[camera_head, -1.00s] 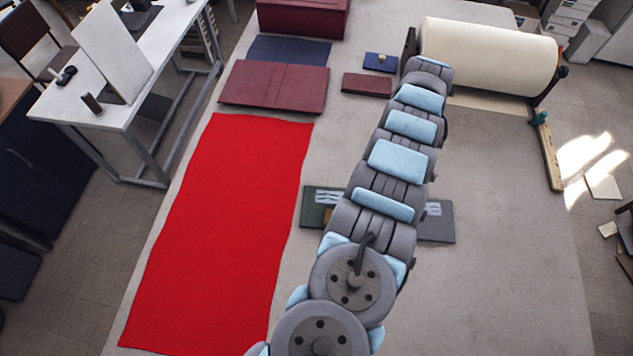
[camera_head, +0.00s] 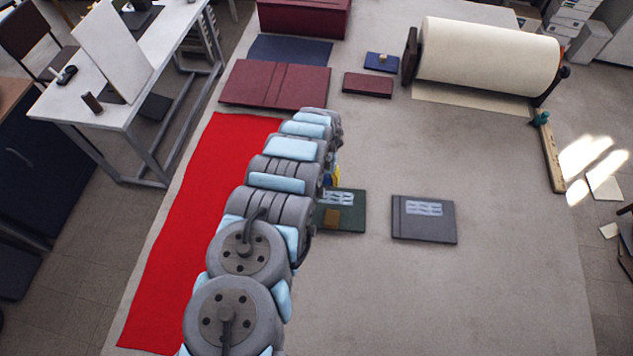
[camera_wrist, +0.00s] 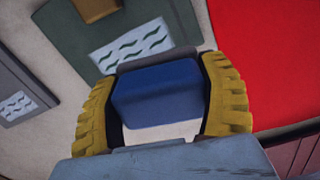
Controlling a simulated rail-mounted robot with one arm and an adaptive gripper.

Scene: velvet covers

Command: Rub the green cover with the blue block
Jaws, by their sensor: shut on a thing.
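The green cover (camera_head: 349,222) lies flat on the table, partly hidden by my arm in the head view. It carries a pale label with wavy marks and a brown block or patch (camera_head: 331,217). In the wrist view the green cover (camera_wrist: 75,37) is at the top. My gripper (camera_wrist: 160,80) has yellow fingers shut on the blue block (camera_wrist: 155,92), one on each side. The block appears just off the cover's labelled edge; its height above the surface cannot be told. In the head view my gripper (camera_head: 334,176) is partly hidden behind the arm, near the cover's far edge.
A grey cover (camera_head: 423,232) lies to the right of the green one. Red cloth (camera_head: 180,235) spreads at the left. Maroon boards (camera_head: 275,84) and a cream roll (camera_head: 487,57) are farther back. The right front of the table is clear.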

